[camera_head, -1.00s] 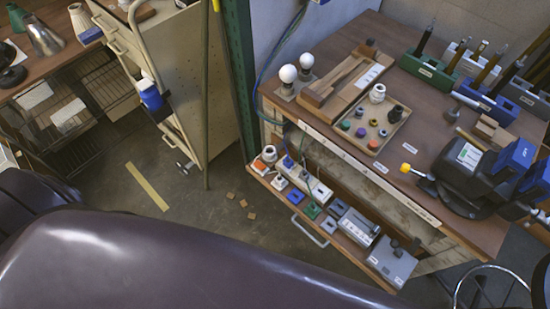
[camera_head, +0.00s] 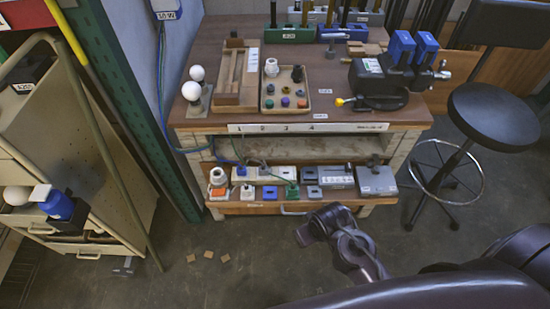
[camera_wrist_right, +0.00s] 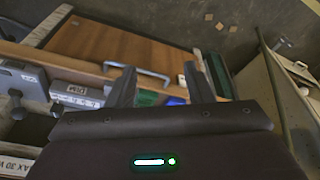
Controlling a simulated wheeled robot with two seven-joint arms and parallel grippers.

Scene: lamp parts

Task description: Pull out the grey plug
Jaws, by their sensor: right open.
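A pale power strip (camera_head: 262,175) lies on the low pull-out shelf of the workbench, with small plugs and cords along it. A small grey piece (camera_head: 265,171) on the strip may be the grey plug; it is too small to be sure. A blue plug (camera_head: 241,171) is to its left, and a green plug (camera_head: 291,190) is to its right. My right gripper (camera_head: 318,222) is in front of the shelf, apart from the strip. In the right wrist view its fingers (camera_wrist_right: 160,80) are spread and empty, with shelf items beyond. My left gripper is not in view.
The shelf (camera_head: 255,208) also carries a white-and-orange piece (camera_head: 217,178), a blue block (camera_head: 269,194) and grey boxes (camera_head: 376,180). A stool (camera_head: 490,115) stands right, a cart (camera_head: 50,130) left. The floor in front is mostly clear.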

